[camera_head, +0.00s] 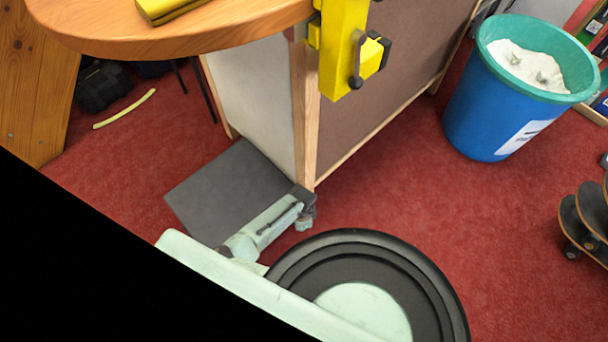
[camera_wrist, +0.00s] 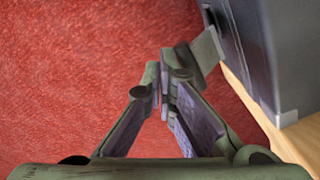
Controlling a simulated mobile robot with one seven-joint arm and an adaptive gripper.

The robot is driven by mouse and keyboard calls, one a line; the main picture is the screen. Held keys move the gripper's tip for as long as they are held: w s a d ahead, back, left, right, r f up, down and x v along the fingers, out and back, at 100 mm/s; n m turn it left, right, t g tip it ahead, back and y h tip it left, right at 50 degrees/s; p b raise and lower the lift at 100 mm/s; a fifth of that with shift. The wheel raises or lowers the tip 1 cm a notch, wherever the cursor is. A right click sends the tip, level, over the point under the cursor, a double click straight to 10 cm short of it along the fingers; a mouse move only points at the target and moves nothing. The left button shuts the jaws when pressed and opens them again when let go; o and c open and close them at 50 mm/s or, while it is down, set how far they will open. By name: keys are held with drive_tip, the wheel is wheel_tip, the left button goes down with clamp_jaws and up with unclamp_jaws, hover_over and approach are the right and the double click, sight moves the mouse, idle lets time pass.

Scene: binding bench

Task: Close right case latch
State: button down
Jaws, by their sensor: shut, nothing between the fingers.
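In the wrist view a dark grey case (camera_wrist: 285,45) fills the upper right. A lighter grey flap, which looks like a latch (camera_wrist: 207,49), sticks out from its left edge at a slant. My gripper (camera_wrist: 162,75) is shut and empty, its fingertips just left of the flap's lower end. I cannot tell whether they touch. In the head view a flat dark grey panel (camera_head: 225,190), possibly the case, lies low beside the bench. My arm partly covers its near side, and the latch cannot be made out there.
A wooden edge (camera_wrist: 255,105) runs beside the case. A bench with a rounded wooden top (camera_head: 200,35) and a yellow clamp-like fitting (camera_head: 340,45) stands above the panel. A blue bin (camera_head: 500,115) stands at right, with skateboards (camera_head: 585,220) nearby. Red carpet between is clear.

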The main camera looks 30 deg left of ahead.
drive_tip(key=shift+a, duration=0.1)
idle(0.3)
drive_tip(key=shift+w+a+r, duration=0.3)
drive_tip(key=shift+a+r, duration=0.05)
drive_tip(key=shift+a, duration=0.35)
drive_tip(key=shift+a+b, duration=0.1)
drive_tip(key=shift+b, duration=0.25)
drive_tip(key=shift+w+a, duration=0.1)
drive_tip(key=shift+a, duration=0.05)
drive_tip(key=s+d+r+p, duration=0.1)
drive_tip(key=d+r+p, duration=0.3)
drive_tip(key=r+p, duration=0.4)
drive_tip(key=shift+s, duration=0.2)
idle(0.6)
idle(0.5)
